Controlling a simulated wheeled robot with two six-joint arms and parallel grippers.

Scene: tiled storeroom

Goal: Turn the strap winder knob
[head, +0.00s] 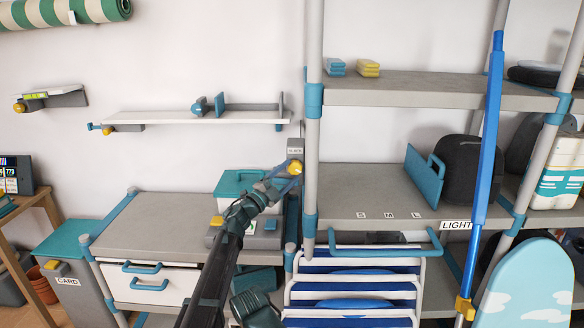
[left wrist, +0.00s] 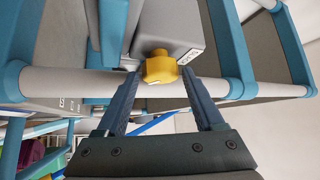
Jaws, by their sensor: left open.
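A yellow knob (head: 294,168) sits on the front of a small grey box (head: 295,147) beside the shelf post in the head view. The box carries a small label that I cannot read clearly. My left gripper (head: 279,180) is up at the knob, its fingers partly covering the knob's lower left. In the left wrist view the knob (left wrist: 158,68) shows between the tips of the open left gripper (left wrist: 160,74), one finger on each side. I cannot tell whether either finger touches it.
A grey shelf post (head: 313,150) with blue collars stands just right of the knob. A striped folding chair (head: 350,292) is below it, and a blue pole (head: 487,140) leans farther right. Other yellow knobs sit on the left wall shelves (head: 190,118). The wall above the box is clear.

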